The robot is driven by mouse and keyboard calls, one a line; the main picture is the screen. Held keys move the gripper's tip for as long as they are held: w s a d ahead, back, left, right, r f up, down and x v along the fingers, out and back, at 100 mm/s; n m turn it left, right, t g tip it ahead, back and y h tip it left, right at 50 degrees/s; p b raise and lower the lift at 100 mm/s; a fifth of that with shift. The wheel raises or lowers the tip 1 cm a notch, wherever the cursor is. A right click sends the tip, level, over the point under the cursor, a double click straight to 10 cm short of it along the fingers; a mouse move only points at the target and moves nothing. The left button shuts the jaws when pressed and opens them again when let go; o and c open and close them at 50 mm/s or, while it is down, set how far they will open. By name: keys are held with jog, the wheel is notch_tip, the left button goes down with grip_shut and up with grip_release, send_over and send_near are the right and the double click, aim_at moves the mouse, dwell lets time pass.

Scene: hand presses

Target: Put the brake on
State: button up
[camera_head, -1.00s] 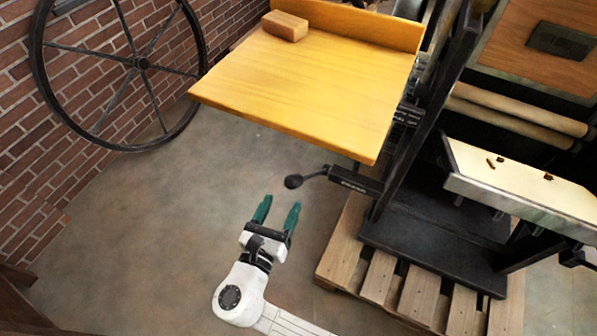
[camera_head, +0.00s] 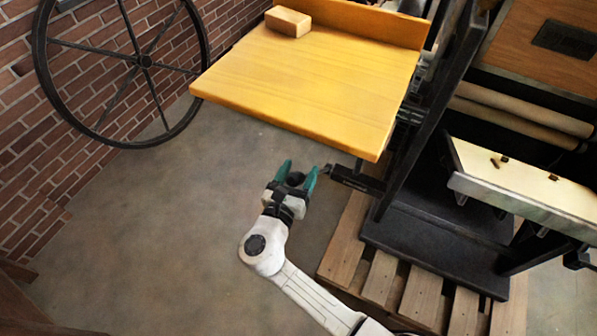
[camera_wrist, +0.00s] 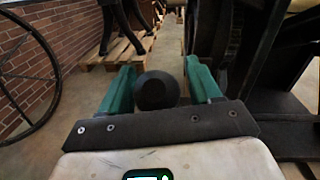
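The brake is a short lever with a round black knob, on a dark block (camera_head: 357,180) at the side of the press frame. My gripper (camera_head: 298,171) is at the lever with its green fingers apart. In the wrist view the black knob (camera_wrist: 156,91) sits between the two fingers (camera_wrist: 161,82), with a gap visible on each side, wider on the right. In the head view the knob and most of the lever are largely hidden by my gripper.
A yellow wooden table (camera_head: 310,85) with a wooden block (camera_head: 288,21) on it overhangs just beyond my gripper. The black press frame (camera_head: 425,225) stands on a wooden pallet (camera_head: 380,275) to the right. A large spoked wheel (camera_head: 146,61) is at the left. The floor between is clear.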

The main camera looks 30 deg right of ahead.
grip_shut()
dwell(0.4)
jog(key=shift+f, duration=0.1)
jog(key=s+a+f+t+h+b, duration=0.2)
jog(key=s+a+f+b, duration=0.1)
jog(key=f+b, duration=0.5)
jog(key=s+a+f+n+t+h+b, duration=0.1)
jog(key=s+a+f+b, duration=0.3)
jog(key=f+b, duration=0.5)
jog(key=shift+a+f+t+h+b, duration=0.25)
jog(key=shift+a+t+h+b, duration=0.8)
jog(key=shift+b, duration=0.85)
jog(key=shift+s+a+f+g+y, duration=0.1)
jog(key=shift+a+f+g+y, duration=0.15)
jog(key=shift+y, duration=0.1)
jog(key=shift+c, duration=1)
grip_release()
jog(key=shift+o, duration=1.1)
jog(key=shift+r, duration=0.2)
jog(key=shift+a+f, duration=0.1)
